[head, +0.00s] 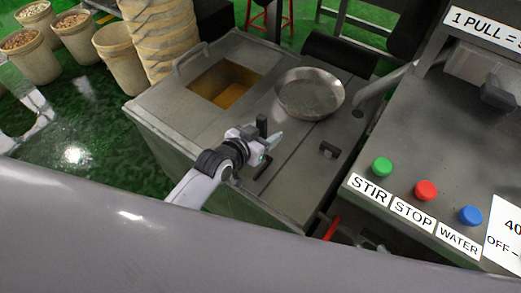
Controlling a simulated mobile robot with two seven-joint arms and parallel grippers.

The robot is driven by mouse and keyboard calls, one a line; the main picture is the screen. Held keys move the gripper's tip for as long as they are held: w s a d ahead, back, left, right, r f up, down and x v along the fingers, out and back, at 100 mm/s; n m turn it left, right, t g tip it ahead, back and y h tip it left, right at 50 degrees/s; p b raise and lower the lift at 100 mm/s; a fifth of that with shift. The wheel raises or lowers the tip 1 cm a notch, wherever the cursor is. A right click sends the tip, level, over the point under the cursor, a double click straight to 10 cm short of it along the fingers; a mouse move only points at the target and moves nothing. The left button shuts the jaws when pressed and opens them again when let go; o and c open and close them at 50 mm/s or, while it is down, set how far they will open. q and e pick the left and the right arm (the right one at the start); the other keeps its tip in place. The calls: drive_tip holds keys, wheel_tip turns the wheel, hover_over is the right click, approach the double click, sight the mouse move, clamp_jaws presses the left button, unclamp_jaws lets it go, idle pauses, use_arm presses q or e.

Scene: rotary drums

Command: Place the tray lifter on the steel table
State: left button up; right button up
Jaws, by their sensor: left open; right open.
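The steel table (165,107) is the grey metal worktop in the middle of the head view. My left gripper (268,137) is over the front part of this table, open, with nothing visible between its fingers. I cannot tell whether either is the tray lifter; I cannot identify the lifter for certain. My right gripper is not in view.
A round metal pan (310,94) stands at the back right of the table, beside a rectangular opening (228,84). A panel with green, red and blue buttons (425,190) is at right. Stacked buckets (162,38) stand behind left. The table's left part is clear.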

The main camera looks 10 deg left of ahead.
use_arm(q)
drive_tip(key=shift+c, duration=0.3)
clamp_jaws()
drive_tip(key=shift+r, duration=0.1)
